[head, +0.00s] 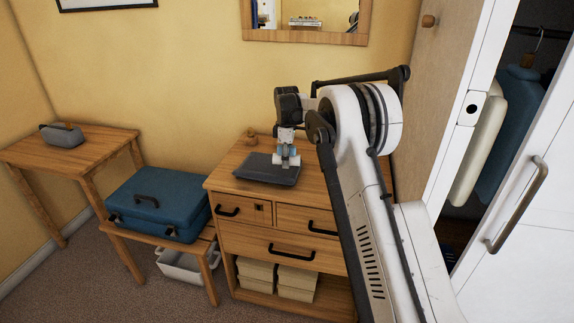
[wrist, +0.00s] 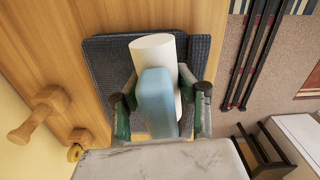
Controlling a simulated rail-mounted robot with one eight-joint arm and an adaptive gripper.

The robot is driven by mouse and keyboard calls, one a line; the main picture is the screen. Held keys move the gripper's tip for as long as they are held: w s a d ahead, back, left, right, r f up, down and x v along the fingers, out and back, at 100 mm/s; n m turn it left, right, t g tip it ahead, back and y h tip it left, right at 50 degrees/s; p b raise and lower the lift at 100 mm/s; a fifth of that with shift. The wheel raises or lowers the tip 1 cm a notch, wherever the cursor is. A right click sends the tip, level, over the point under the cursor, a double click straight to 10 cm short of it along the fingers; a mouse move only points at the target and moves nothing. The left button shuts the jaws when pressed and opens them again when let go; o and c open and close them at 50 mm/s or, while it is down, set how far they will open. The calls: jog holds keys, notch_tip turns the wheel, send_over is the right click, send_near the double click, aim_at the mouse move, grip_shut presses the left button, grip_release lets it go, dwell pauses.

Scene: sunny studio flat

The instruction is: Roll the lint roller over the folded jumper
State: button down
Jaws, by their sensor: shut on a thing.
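The folded jumper (head: 262,172) is a dark grey, flat, knitted bundle on top of the wooden dresser. It also shows in the wrist view (wrist: 105,65), spread behind the roller. My gripper (head: 287,158) is over the jumper, pointing down. In the wrist view its two green-sided fingers (wrist: 161,100) are shut on the lint roller (wrist: 153,48), one on each side of the light blue handle. The white roll lies over the jumper, beyond the handle. I cannot tell whether the roll touches the cloth. Part of the jumper is hidden by the roller and fingers.
A wooden peg-like object (wrist: 40,115) stands on the dresser (head: 222,182) behind the jumper. A blue suitcase (head: 160,200) lies on a low bench at left. A side table (head: 95,146) holds a grey caddy (head: 62,135). An open wardrobe with hanging clothes (head: 505,130) is at right.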

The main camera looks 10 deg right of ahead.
jog(key=shift+d+r+p, duration=0.1)
jog(key=shift+r+p, duration=0.55)
jog(key=shift+r, duration=1.55)
jog(key=shift+s, duration=0.1)
